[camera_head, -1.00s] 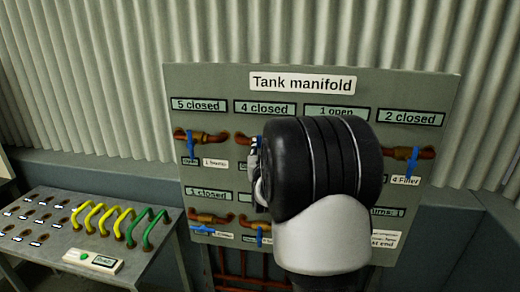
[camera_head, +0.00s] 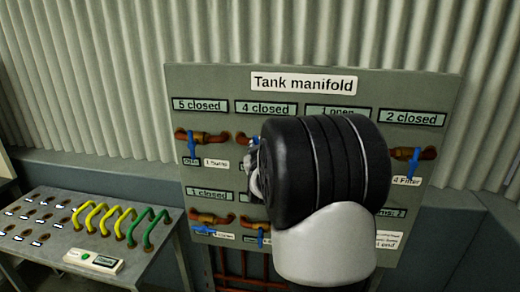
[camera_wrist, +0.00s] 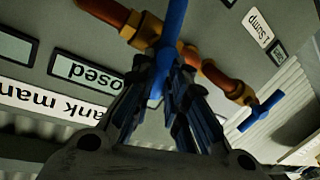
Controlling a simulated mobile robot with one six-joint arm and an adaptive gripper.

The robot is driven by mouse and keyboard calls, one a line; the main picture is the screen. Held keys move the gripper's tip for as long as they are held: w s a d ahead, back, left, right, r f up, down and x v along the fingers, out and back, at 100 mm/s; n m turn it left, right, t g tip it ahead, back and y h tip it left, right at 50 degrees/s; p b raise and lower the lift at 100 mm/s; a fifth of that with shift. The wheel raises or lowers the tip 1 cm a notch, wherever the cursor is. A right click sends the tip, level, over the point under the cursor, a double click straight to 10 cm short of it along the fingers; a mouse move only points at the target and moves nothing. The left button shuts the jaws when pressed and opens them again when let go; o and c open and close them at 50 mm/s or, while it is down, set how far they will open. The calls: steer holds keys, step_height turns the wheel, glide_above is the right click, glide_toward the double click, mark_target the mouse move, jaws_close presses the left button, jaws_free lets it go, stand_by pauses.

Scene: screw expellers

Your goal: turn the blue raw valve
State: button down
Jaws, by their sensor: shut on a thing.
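The Tank manifold panel (camera_head: 215,85) carries several valves with blue handles on copper-coloured pipes. My gripper (camera_wrist: 163,75) is shut on the blue handle (camera_wrist: 172,30) of one valve; the handle passes between the fingers, and its upper end sticks out beyond them. Its brass body and pipe (camera_wrist: 140,30) are just beyond the fingertips. It appears to be the upper-row valve under the "4 closed" display (camera_head: 265,107). In the head view my wrist hides most of this valve and gripper (camera_head: 255,168). I cannot read a "raw" label.
A neighbouring blue-handled valve (camera_head: 191,146) is to the left, under "5 closed"; it also shows in the wrist view (camera_wrist: 262,110). Another valve (camera_head: 413,160) is at the right under "2 closed". A bench (camera_head: 40,262) with yellow and green cables stands at the left.

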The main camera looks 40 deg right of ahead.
steer(key=shift+w+a+f+n+g+h+p, duration=0.15)
steer(key=shift+n+g+p, duration=0.3)
steer(key=shift+n+p, duration=0.75)
steer(key=shift+w+a+n+g+h+p, duration=0.15)
steer(key=shift+n+g+p, duration=0.25)
steer(key=shift+n+p, duration=0.8)
steer(key=shift+w+a+f+n+g+p, duration=0.2)
steer(key=shift+n+g+p, duration=0.25)
steer(key=shift+n+p, duration=0.75)
steer(key=shift+p, duration=0.4)
steer(key=c, duration=1.6)
jaws_free()
